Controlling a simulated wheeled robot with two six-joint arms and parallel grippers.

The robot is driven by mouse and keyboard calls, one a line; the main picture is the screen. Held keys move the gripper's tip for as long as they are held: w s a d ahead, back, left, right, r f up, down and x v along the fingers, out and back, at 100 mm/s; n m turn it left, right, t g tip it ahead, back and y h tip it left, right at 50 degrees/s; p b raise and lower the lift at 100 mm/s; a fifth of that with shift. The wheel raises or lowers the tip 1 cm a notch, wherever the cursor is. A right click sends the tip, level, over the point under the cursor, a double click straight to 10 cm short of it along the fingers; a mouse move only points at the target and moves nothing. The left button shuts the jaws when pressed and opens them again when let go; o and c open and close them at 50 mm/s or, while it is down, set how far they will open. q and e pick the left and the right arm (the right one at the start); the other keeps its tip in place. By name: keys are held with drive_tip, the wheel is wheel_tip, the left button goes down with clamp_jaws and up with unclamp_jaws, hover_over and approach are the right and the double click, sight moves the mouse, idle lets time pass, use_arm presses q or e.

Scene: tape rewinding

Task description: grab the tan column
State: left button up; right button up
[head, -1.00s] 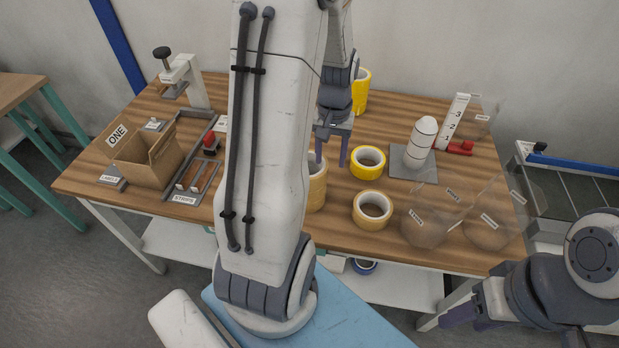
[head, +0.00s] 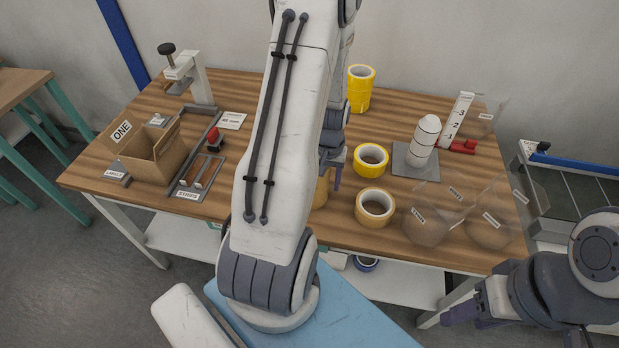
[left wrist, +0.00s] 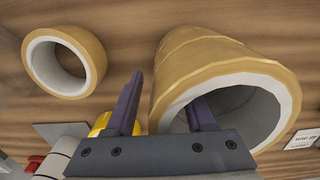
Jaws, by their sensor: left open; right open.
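The tan column (head: 321,189), a stack of tan tape rolls with a white inner core, is mostly hidden behind my left arm in the head view. In the left wrist view the column (left wrist: 215,55) fills the upper right, its open end facing the camera. My left gripper (head: 331,174) is open at the column. In the left wrist view its fingers (left wrist: 164,105) are apart: one lies left of the column's wall, the other overlaps its hollow. I cannot tell whether that finger is inside. My right gripper (head: 461,313) is open and empty, off the table's front right.
A single tan roll (head: 374,221) lies right of the column, with a yellow roll (head: 371,172) behind it. A yellow column (head: 360,95) stands at the back. A white column (head: 422,142) stands on a grey plate. Clear bins (head: 430,225) are at the right, a cardboard box (head: 150,160) at the left.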

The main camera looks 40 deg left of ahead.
use_arm(q)
clamp_jaws()
idle(1.4)
